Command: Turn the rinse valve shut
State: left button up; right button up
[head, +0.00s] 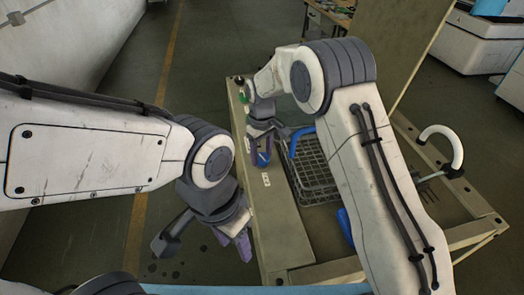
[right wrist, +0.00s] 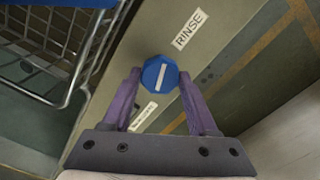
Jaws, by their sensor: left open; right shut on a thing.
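The rinse valve is a blue faceted knob (right wrist: 160,74) with a white bar across its face, seen in the right wrist view. The bar stands nearly upright there, its top leaning slightly right. A white RINSE label (right wrist: 189,29) sits beside it on the beige panel (right wrist: 222,22). My right gripper (right wrist: 160,80) is shut on the knob, one purple finger at each side. In the head view my right gripper (head: 262,152) is at the beige ledge, and the knob is mostly hidden there. My left gripper (head: 204,242) is open and empty, left of the ledge over the floor.
A dark wire basket (head: 314,175) with blue handles stands right of the ledge (head: 278,222), close to my right gripper. A second white label (right wrist: 143,116) lies below the knob. A white curved pipe (head: 455,140) rises at the right. The floor at left (head: 112,225) is clear.

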aim_at(262, 157)
jog(key=shift+m+p, duration=0.5)
jog(key=shift+m, duration=1.7)
jog(key=o, duration=1.4)
jog(key=shift+c, duration=0.2)
notch_tip(262, 157, up, 10)
jog(key=b, duration=0.1)
jog(key=shift+r, duration=0.25)
jog(key=shift+d, duration=0.1)
